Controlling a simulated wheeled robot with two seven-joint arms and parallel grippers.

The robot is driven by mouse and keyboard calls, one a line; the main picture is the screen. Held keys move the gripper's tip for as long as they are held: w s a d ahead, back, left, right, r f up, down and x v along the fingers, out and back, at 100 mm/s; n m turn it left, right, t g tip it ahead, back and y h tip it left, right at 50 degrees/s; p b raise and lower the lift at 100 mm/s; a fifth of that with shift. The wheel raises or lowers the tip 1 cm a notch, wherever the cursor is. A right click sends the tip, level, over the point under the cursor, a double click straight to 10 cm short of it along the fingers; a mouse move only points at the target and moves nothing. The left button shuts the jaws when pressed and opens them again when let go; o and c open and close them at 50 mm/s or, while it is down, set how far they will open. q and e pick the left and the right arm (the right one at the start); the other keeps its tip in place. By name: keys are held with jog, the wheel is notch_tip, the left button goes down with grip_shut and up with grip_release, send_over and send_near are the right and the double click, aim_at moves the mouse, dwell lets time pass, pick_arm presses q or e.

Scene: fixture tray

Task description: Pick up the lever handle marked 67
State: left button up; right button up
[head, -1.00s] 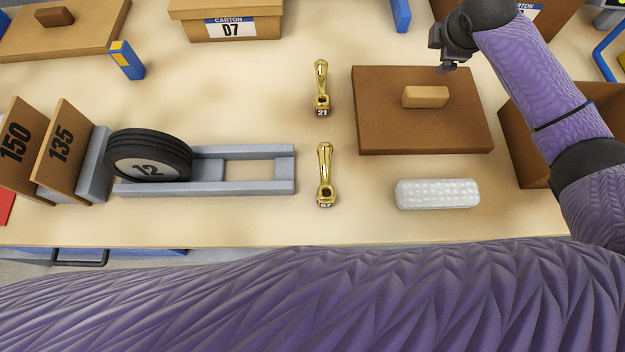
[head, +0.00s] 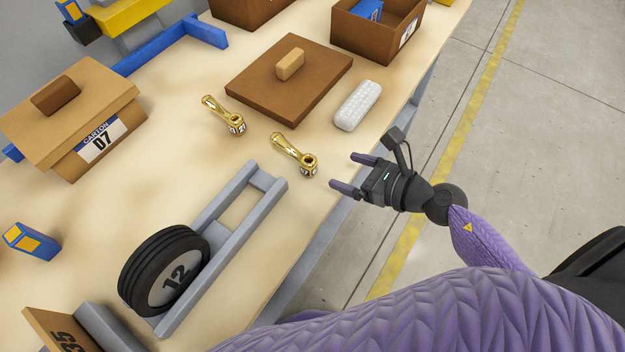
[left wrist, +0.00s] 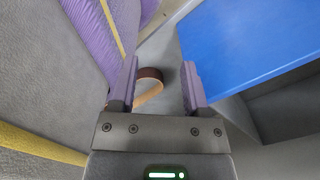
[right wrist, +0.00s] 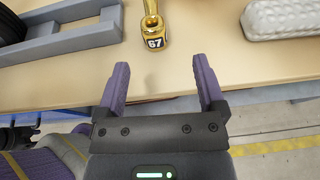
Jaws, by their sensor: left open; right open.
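The gold lever handle marked 67 (head: 296,156) lies on the table near its front edge. Its label reads 67 in the right wrist view (right wrist: 154,42). A second gold lever handle (head: 224,115), marked 21 in the earlier head view, lies behind it. My right gripper (head: 347,173) is open and empty at the table edge, its fingers pointing toward the 67 handle but apart from it. In the right wrist view the handle is beyond and between the fingertips (right wrist: 160,75). My left gripper (left wrist: 160,80) is open and empty, away from the handles; it is not seen in the head view.
A grey rail fixture (head: 262,205) holds a black wheel marked 12 (head: 165,270). The tabletop (head: 215,160) around the handles is clear.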

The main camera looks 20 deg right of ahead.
aim_at(316, 164)
jog(key=x, duration=0.3)
jog(key=b+x, duration=0.1)
jog(key=x, duration=0.5)
jog(key=shift+s+a+f+b, duration=0.2)
jog(key=shift+a+b, duration=0.1)
jog(key=shift+a, duration=0.1)
jog(key=shift+w+a, duration=0.1)
jog(key=shift+w, duration=0.05)
jog(key=shift+c, duration=1.3)
jog(key=c, duration=0.7)
grip_shut()
pick_arm(q)
jog(key=shift+s+a+f, duration=0.1)
jog(key=shift+s+f, duration=0.15)
jog(key=shift+f, duration=0.5)
pick_arm(e)
jog(key=shift+r, duration=0.1)
